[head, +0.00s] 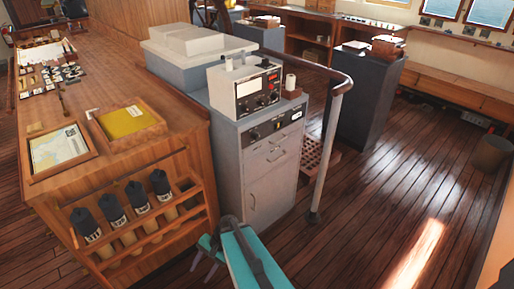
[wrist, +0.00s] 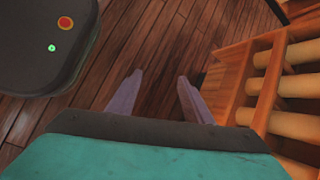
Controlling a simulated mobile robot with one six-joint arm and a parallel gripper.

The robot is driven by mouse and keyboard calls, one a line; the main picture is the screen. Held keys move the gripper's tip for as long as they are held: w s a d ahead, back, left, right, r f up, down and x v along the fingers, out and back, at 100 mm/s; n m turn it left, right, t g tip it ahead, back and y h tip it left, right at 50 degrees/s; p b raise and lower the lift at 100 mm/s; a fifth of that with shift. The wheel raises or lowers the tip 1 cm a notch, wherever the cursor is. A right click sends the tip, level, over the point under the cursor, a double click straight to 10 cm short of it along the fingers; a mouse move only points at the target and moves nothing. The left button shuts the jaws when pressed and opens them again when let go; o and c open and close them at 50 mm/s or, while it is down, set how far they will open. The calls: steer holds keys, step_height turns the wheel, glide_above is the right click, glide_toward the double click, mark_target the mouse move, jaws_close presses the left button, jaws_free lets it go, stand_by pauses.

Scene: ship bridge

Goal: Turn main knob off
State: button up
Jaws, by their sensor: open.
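A grey cabinet (head: 255,185) stands in the middle of the head view. A black control panel (head: 275,125) with small knobs runs along its upper front, and a white instrument box (head: 244,90) with dials and red parts sits on its top. I cannot tell which knob is the main knob, nor its setting. My gripper (wrist: 159,84) is open and empty in the wrist view, pointing at the bare floor. In the head view my teal arm is low at the bottom, in front of and below the cabinet, apart from the panel.
A wooden chart table (head: 110,165) stands left of the cabinet, its front rack (head: 125,235) holding several dark-capped rolls. The rack's side is close to my gripper in the wrist view (wrist: 245,88). A handrail post (head: 325,150) stands just right of the cabinet. The plank floor (head: 400,200) is clear farther right.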

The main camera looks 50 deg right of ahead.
steer(key=w+d+r+m+t+b, duration=0.2)
steer(key=w+d+r+m+t, duration=0.4)
steer(key=d, duration=0.4)
steer(key=m+t+h+b, duration=0.5)
steer(key=m+t+h, duration=0.4)
steer(key=m, duration=0.8)
glide_toward(258, 138)
steer(key=shift+t+y, duration=0.6)
steer(key=shift+t, duration=0.1)
steer(key=s, duration=0.1)
steer(key=s+f, duration=0.1)
steer(key=s, duration=0.3)
steer(key=shift+d+f, duration=0.2)
steer(key=shift+d, duration=0.1)
steer(key=shift+w, duration=0.15)
steer(key=w+p, duration=0.1)
steer(key=w, duration=0.3)
steer(key=w+p, duration=0.1)
steer(key=w, duration=0.4)
steer(key=w+d+p, duration=0.1)
steer(key=w, duration=0.3)
steer(key=shift+w, duration=0.3)
